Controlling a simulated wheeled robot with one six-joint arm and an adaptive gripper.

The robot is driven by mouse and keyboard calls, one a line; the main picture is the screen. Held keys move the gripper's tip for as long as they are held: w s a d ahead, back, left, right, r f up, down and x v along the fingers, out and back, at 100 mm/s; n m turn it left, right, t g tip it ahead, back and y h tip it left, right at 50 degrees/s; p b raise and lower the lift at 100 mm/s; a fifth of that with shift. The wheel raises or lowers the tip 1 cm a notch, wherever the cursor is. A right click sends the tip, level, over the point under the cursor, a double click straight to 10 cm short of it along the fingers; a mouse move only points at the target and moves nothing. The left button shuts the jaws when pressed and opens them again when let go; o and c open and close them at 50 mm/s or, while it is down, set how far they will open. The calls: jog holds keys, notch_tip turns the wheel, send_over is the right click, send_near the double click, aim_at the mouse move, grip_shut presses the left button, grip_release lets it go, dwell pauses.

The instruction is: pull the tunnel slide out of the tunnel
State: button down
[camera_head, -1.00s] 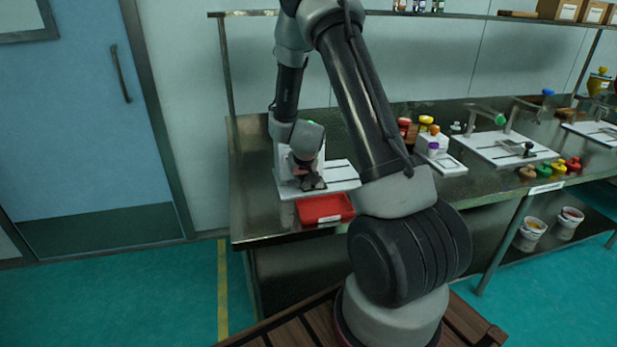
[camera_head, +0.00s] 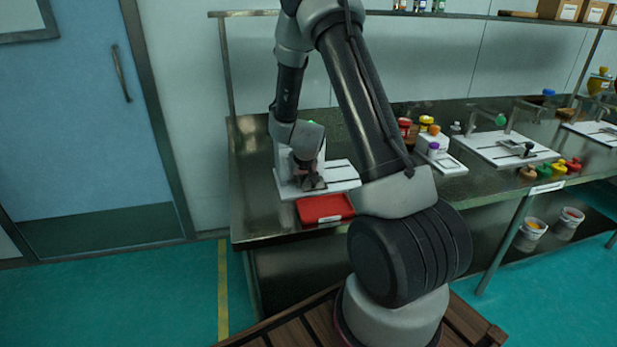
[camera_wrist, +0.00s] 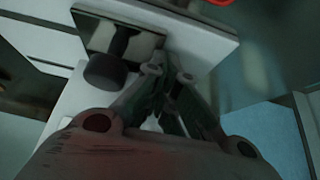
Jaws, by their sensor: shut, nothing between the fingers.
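My gripper (camera_head: 314,184) is over the left white base board (camera_head: 345,178), low near its front edge. In the wrist view its fingertips (camera_wrist: 167,76) are together with nothing between them, beside a white block (camera_wrist: 205,45). A dark round knob on a stem (camera_wrist: 107,70) stands on a shiny plate (camera_wrist: 98,38) just left of the fingertips; this looks like the slide with its handle. The fingers are apart from the knob. How far the plate sits inside the tunnel cannot be told. In the head view my gripper hides the slide.
A red tray (camera_head: 325,208) lies on the metal bench right in front of the board. A white block with a purple knob (camera_head: 433,147) and another white board with a black knob (camera_head: 490,150) stand to the right. A blue door (camera_head: 85,110) is at left.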

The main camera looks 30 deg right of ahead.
jog(key=shift+s+d, duration=0.7)
jog(key=shift+d, duration=1.65)
jog(key=shift+s+d, duration=0.65)
jog(key=shift+d, duration=1.65)
jog(key=shift+s+d, duration=0.7)
jog(key=shift+d, duration=1.65)
jog(key=shift+w+a, duration=0.1)
jog(key=shift+a, duration=0.05)
jog(key=shift+w+a+r, duration=0.1)
jog(key=shift+a, duration=0.4)
jog(key=v, duration=0.8)
jog(key=shift+s+r, duration=0.25)
jog(key=shift+r, duration=0.1)
